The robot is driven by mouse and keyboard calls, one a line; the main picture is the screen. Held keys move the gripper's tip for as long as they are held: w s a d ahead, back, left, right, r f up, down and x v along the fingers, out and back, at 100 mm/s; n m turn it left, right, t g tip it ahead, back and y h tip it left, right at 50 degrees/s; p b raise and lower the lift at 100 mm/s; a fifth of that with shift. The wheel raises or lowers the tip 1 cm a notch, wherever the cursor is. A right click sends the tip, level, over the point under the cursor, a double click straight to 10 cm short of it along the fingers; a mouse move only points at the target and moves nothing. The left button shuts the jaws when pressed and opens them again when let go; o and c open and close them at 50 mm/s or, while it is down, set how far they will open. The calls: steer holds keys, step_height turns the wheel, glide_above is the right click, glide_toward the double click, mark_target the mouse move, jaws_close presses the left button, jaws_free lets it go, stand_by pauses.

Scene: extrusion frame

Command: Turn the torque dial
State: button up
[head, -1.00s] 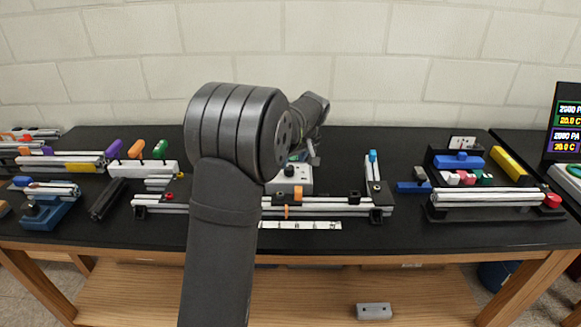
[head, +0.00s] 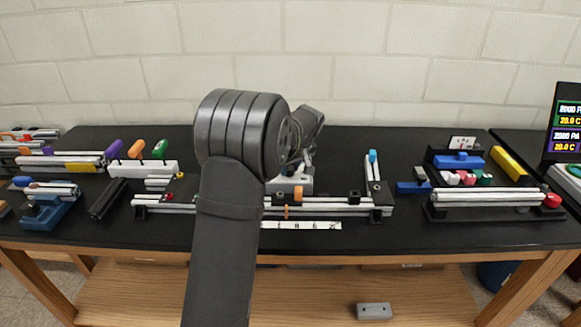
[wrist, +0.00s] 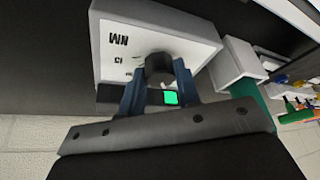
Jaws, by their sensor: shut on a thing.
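The torque dial (wrist: 158,67) is a dark round knob on the face of a white box (wrist: 112,42). The face carries black marks, among them "NM" and "15". My gripper (wrist: 159,78) has its two blue fingers on either side of the dial and is shut on it. A lit green square (wrist: 171,98) shows between the fingers. In the head view the white box (head: 304,184) stands mid-table behind the rail frame, and my arm hides most of it and the dial.
An extrusion frame (head: 335,206) with a printed scale strip (head: 300,225) lies in front of the box. Several coloured-handled tools (head: 137,147) stand at the left. A tray with a blue block (head: 458,161) and a red knob (head: 551,200) are at the right.

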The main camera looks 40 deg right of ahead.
steer(key=m+h, duration=0.1)
steer(key=m, duration=0.3)
steer(key=shift+w+a+g, duration=0.1)
steer(key=shift+a+g, duration=0.05)
steer(key=shift+g, duration=0.15)
steer(key=shift+m+g+h, duration=0.3)
steer(key=shift+m+h, duration=0.4)
steer(key=shift+m, duration=0.7)
steer(key=o, duration=1)
steer(key=shift+r, duration=0.1)
steer(key=v, duration=1.7)
steer(key=shift+w+a+r, duration=0.1)
steer(key=shift+a+r, duration=0.05)
steer(key=shift+r, duration=0.05)
